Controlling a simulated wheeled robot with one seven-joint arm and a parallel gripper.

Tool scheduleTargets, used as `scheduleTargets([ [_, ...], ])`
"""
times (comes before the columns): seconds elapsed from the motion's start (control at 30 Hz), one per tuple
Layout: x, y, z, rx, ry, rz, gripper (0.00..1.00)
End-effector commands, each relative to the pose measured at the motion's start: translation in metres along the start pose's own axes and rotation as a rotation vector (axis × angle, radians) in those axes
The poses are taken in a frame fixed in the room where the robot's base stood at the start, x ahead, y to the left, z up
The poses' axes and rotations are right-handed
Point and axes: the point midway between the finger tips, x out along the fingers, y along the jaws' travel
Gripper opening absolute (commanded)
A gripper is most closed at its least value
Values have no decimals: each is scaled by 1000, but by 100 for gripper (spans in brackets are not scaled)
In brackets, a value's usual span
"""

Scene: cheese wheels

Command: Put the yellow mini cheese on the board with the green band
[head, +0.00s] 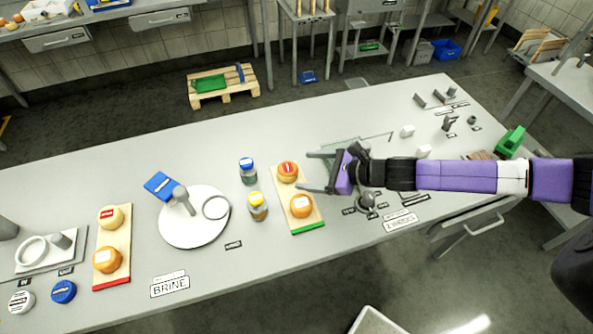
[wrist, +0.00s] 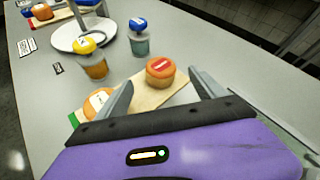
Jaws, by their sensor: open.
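The yellow mini cheese (head: 110,217), pale with a red label, sits at the far end of the board with the red band (head: 122,243). The board with the green band (head: 307,229) lies mid-table. It bears an orange cheese with a red label (head: 288,171) and an orange cheese with a white label (head: 301,207). My gripper (head: 306,171) is open and empty at this board's right side, its fingers pointing at the red-labelled orange cheese. In the wrist view that cheese (wrist: 160,71) shows just beyond and between the fingertips, apart from them.
A blue-lidded jar (head: 248,171) and a yellow-lidded jar (head: 258,208) stand left of the green-banded board. A white round plate (head: 185,235) with a blue-topped tool lies between the boards. An orange cheese (head: 107,260) shares the red-banded board. The table's front strip is mostly clear.

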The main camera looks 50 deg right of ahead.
Motion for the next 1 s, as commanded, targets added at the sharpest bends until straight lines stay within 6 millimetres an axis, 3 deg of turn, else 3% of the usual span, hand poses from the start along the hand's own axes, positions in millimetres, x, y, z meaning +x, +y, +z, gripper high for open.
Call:
scheduleTargets([
  [0.2,-40,-1,-1,0,1,-2,79],
  [0.4,-56,0,0,1,0,0,79],
  [1.0,-58,0,0,1,-1,0,79],
])
